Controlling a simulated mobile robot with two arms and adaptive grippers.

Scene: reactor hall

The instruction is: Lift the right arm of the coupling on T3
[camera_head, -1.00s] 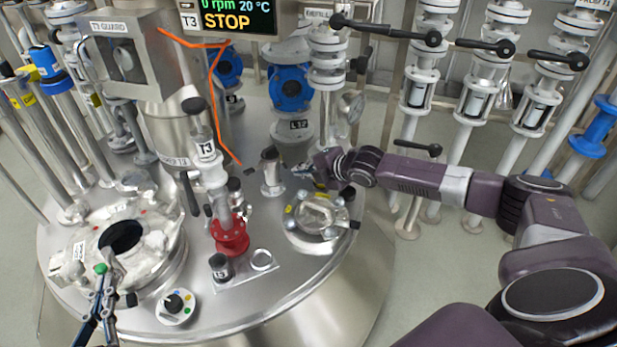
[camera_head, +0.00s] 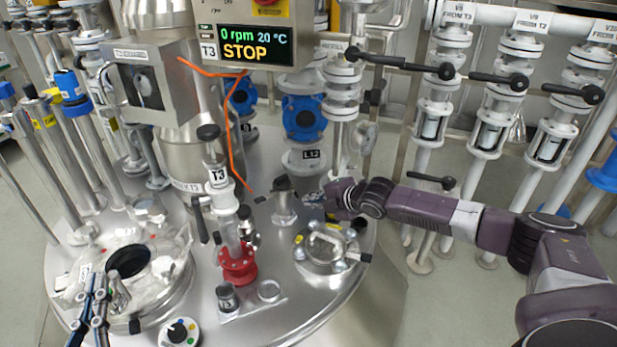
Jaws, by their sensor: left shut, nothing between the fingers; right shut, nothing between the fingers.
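The T3 vessel top (camera_head: 210,312) is a round steel lid. A short metal stub (camera_head: 284,207) with a dark top and small side levers stands near its middle; it looks like the coupling, but its arms are too small to tell apart. My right gripper (camera_head: 327,204) is just right of the stub, above a round clamped sight-glass cover (camera_head: 328,245). Its fingers are small and partly hidden by its wrist; they look shut and empty, and contact with the coupling cannot be told. My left gripper (camera_head: 97,288) is shut and empty at the lower left, by the open manway (camera_head: 128,262).
A glass tube on a red flange (camera_head: 238,266), labelled T3, stands left of the stub. An orange cable (camera_head: 229,140) hangs down behind it. A blue-fitted pipe labelled L12 (camera_head: 303,120) rises behind. The display (camera_head: 243,45) reads STOP. Valve handles (camera_head: 400,65) jut out at the upper right.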

